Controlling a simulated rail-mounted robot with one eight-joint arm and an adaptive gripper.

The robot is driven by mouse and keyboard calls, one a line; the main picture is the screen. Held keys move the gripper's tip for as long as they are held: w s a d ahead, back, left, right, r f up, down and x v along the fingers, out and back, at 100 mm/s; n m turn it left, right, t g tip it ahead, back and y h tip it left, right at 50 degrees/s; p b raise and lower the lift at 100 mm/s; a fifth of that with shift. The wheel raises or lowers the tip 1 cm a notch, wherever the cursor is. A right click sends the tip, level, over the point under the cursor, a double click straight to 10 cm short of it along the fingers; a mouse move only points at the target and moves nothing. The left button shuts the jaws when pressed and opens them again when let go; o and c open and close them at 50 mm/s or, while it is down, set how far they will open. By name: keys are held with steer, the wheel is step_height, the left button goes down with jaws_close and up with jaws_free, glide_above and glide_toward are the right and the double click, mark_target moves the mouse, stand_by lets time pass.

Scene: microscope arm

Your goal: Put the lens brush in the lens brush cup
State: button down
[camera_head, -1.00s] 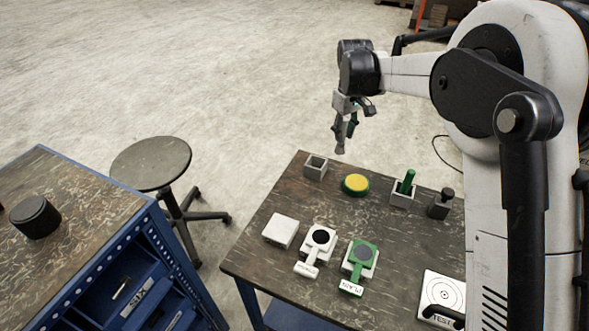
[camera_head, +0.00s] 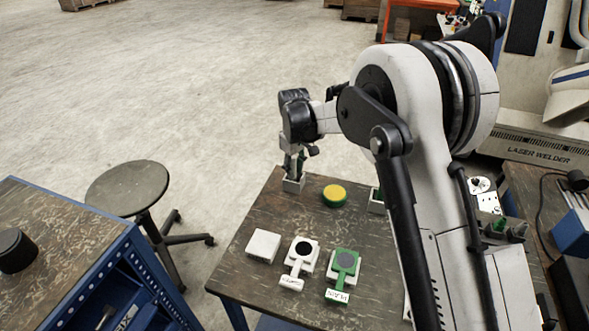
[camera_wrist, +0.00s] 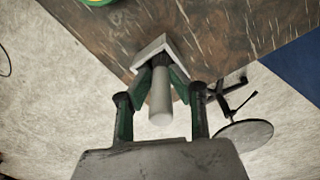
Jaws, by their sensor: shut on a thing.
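The lens brush (camera_wrist: 160,98) is a light grey cylinder with a dark end, held between my gripper's green-padded fingers. My gripper (camera_wrist: 161,80) is shut on it. In the head view my gripper (camera_head: 294,166) is right above the lens brush cup (camera_head: 293,186), a small grey square holder at the table's far left corner. In the wrist view the brush's dark end meets the cup's pale rim (camera_wrist: 161,46) and appears to be at or within its opening. How deep it sits is hidden by the brush and fingers.
A yellow disc with a green rim (camera_head: 334,195) lies right of the cup. Another holder with a green item (camera_head: 376,200) is partly hidden by my arm. A white block (camera_head: 263,246), a white paddle (camera_head: 301,258) and a green paddle (camera_head: 344,268) lie nearer. A stool (camera_head: 128,187) stands left.

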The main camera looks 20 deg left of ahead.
steer(key=shift+f, duration=0.15)
steer(key=c, duration=1.6)
jaws_free()
steer(key=shift+o, duration=0.2)
step_height(320, 180, up, 12)
steer(key=shift+s+r+b, duration=0.1)
steer(key=shift+r+b, duration=0.1)
steer(key=shift+b, duration=0.1)
